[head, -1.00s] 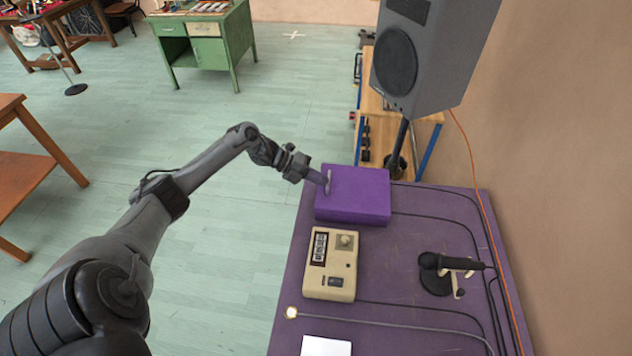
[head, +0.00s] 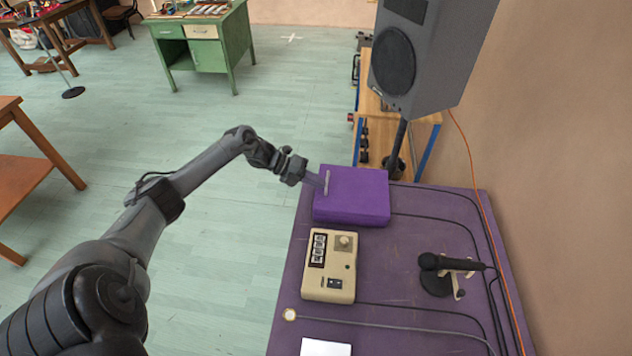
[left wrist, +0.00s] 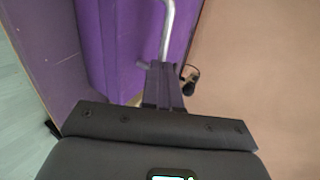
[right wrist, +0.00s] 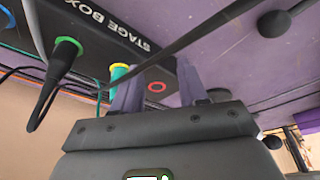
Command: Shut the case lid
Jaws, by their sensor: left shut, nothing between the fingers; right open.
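The purple case (head: 358,200) sits at the far end of the purple table, its top face looking flat and closed from the head view. A pale metal handle (head: 327,181) shows at its left part. My left gripper (head: 323,182) is shut and empty at the case's left edge, beside the handle. In the left wrist view the shut fingertips (left wrist: 163,68) are close to the bent silver handle (left wrist: 168,25), with the purple case (left wrist: 125,50) behind; contact cannot be told. My right gripper (right wrist: 160,75) is open near a dark stage box and shows only in the right wrist view.
A beige switch box (head: 330,266) stands in front of the case, and a microphone on a stand (head: 440,270) is to the right. A speaker (head: 425,55) rises behind. Cables cross the table's right side. The right wrist view shows a stage box (right wrist: 100,30) with plugs.

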